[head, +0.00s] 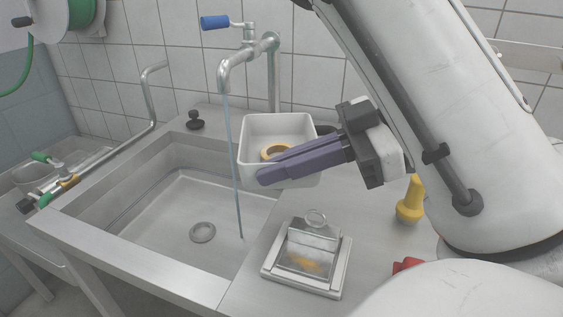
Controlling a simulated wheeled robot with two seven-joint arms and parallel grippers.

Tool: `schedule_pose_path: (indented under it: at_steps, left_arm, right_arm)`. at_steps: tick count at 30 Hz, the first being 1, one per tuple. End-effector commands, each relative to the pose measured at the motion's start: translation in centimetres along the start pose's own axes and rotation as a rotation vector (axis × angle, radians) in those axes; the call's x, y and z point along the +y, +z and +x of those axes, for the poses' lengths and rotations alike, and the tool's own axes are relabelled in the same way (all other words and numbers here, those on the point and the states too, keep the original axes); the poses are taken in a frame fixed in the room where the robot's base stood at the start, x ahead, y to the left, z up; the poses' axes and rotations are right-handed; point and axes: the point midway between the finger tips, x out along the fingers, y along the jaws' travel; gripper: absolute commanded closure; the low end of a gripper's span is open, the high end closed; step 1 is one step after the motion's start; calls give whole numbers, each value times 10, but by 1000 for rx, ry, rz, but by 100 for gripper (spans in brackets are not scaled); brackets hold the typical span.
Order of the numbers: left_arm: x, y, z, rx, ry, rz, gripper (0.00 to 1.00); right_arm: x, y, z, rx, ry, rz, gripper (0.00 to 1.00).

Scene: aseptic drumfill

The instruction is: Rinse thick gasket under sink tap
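The tap (262,45) has a blue lever, and a thin stream of water (231,150) falls from its spout into the steel sink (160,215). A white square tub (262,126) stands at the back right of the sink. A yellow-orange ring, apparently the gasket (270,151), shows inside the tub's outline, partly hidden by my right gripper. My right gripper (268,174) reaches in from the right with purple fingers lying close together across the tub's front. I cannot tell whether they hold the ring. My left gripper is not in view.
On the counter right of the sink are a clear-lidded tray (306,253) with something yellow inside and a yellow bottle-like object (411,200). A red object (407,265) is partly hidden by my arm. A black stopper (195,120) sits on the back rim.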

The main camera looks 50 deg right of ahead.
Motion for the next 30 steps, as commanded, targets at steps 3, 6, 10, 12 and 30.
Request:
schedule_pose_path:
  at_steps: [3, 6, 10, 12, 30]
  left_arm:
    - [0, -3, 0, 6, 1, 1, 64]
    - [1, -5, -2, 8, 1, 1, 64]
    - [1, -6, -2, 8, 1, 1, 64]
    - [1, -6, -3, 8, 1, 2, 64]
    - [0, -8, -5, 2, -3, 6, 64]
  right_arm:
    - [2, -1, 1, 2, 3, 0, 100]
    - [7, -4, 6, 0, 1, -2, 100]
    - [16, -7, 16, 1, 0, -2, 100]
    - [22, -9, 22, -1, 0, -2, 100]
    - [68, -26, 72, 3, 1, -3, 100]
